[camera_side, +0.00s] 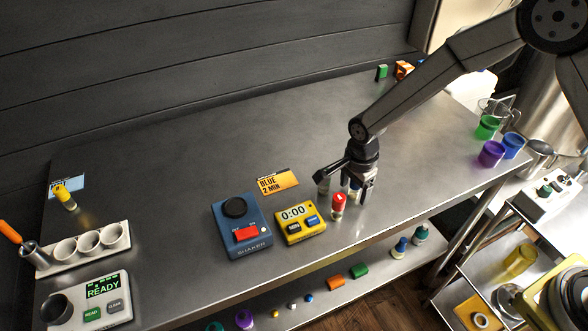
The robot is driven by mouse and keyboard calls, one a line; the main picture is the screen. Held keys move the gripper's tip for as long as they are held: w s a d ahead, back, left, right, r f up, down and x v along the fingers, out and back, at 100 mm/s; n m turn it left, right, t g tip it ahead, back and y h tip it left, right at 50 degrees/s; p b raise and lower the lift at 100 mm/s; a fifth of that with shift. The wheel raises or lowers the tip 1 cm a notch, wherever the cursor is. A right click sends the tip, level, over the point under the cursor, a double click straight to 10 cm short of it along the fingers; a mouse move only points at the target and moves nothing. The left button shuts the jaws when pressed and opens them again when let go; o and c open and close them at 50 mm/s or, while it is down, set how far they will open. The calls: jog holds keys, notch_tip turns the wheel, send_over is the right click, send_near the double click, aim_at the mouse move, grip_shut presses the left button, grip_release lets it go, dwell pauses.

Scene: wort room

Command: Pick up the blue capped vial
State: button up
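My gripper (358,193) points down over the steel table, right of the yellow timer. A pale vial-like thing (354,190) shows between its fingers; its cap is hidden, so I cannot tell its colour or whether the fingers touch it. A red-capped vial (338,205) stands upright just left and in front of the gripper. No blue cap is clear on the tabletop. A small blue-topped thing (401,246) stands on the lower shelf, too small to tell if it is a vial.
The blue shaker (262,245) and yellow timer (292,233) stand left of the gripper, with an orange "BLUE 2 MIN" card (278,181) behind. A yellow-capped vial (63,193), white rack (50,266) and reader (92,316) are far left. Coloured cups (491,153) stand at the right end.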

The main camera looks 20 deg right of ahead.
grip_shut()
jog(key=shift+r, duration=0.1)
jog(key=shift+r, duration=0.8)
jog(key=s+d+r, duration=0.3)
jog(key=s+r, duration=0.8)
jog(key=s, duration=0.2)
jog(key=shift+s+d, duration=0.15)
jog(key=shift+s, duration=0.15)
jog(key=shift+r, duration=0.1)
